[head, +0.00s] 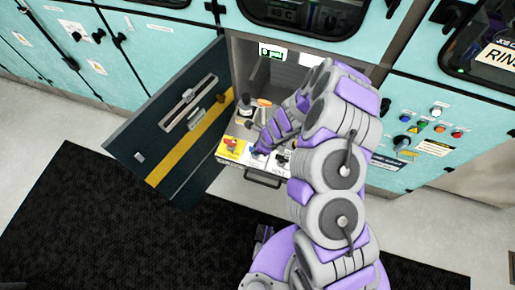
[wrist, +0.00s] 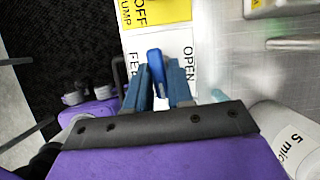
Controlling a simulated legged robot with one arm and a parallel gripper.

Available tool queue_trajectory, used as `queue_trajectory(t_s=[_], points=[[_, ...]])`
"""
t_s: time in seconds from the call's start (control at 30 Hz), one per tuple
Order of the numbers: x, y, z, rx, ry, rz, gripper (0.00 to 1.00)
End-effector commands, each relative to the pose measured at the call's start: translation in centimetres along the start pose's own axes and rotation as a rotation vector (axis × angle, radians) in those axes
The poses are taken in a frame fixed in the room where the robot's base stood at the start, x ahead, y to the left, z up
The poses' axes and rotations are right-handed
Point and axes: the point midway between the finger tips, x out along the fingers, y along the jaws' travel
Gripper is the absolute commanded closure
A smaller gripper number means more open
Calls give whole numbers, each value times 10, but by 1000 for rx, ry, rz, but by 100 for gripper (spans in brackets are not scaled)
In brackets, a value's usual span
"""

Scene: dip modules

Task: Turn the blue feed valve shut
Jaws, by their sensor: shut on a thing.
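The blue feed valve (wrist: 155,64) shows in the wrist view as a blue handle between my fingers, on a white label with the words FEED and OPEN beside it. My gripper (wrist: 159,82) is shut on this handle, with one finger on each side. The fingers and label hide the handle's lower part. In the head view my gripper (head: 262,146) reaches into the open cabinet, and only a little blue of the valve (head: 257,154) shows.
A red handle (head: 232,146) on a yellow label is left of the feed valve. A dark valve (head: 282,160) is to its right. The open cabinet door (head: 165,130) stands at the left. A white cylinder (wrist: 285,140) lies close to my gripper's right side.

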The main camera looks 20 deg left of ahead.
Motion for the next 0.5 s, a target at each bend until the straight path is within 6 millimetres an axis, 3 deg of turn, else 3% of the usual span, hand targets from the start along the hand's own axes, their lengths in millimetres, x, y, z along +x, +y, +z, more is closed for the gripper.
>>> queue_trajectory(t_s=[0.5], points=[[0,0,1,56,-2,-23,100]])
